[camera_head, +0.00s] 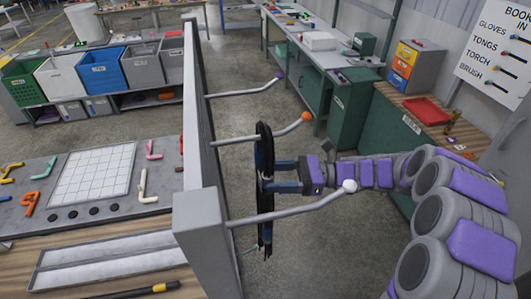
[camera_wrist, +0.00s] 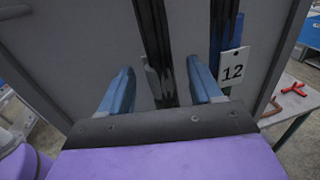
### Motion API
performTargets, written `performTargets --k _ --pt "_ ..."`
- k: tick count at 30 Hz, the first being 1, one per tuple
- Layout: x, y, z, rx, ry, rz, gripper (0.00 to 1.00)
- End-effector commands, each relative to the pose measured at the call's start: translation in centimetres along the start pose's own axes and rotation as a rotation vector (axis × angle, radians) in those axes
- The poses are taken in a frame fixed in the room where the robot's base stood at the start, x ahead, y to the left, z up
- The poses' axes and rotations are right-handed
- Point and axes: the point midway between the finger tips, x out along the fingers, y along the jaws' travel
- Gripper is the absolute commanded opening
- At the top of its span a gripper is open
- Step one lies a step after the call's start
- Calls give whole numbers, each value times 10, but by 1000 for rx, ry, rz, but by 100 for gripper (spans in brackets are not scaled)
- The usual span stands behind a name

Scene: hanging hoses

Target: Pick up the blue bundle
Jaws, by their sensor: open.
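A dark hose bundle (camera_head: 264,150) hangs in a long narrow loop, apparently from the orange-tipped peg (camera_head: 306,117). It looks nearly black in the head view. My gripper (camera_head: 271,176) reaches it from the right, with its blue fingers level at the bundle's middle. In the wrist view my gripper (camera_wrist: 162,88) is open, and black strands (camera_wrist: 152,40) run between its fingers, with no clear contact. A dark bluish strand (camera_wrist: 225,32) runs outside the right finger, beside a white tag marked 12 (camera_wrist: 232,66). The fingertips' depth around the bundle is unclear.
The white-tipped peg (camera_head: 349,186) crosses in front, below my gripper. All stick out from a grey panel (camera_head: 202,215). A workbench (camera_head: 130,225) lies left of it, and green cabinets (camera_head: 360,125) stand behind right.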

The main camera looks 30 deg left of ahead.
Motion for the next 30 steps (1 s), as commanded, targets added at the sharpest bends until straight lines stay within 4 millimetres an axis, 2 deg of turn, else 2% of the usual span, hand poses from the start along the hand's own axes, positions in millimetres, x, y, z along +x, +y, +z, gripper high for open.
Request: performTargets --k 3,5,12,30 --pt "18 1 1 2 0 2 64" --pt "23 1 0 1 1 0 64" --pt "21 2 0 -1 -1 -2 64" --pt "25 0 0 0 2 -1 7"
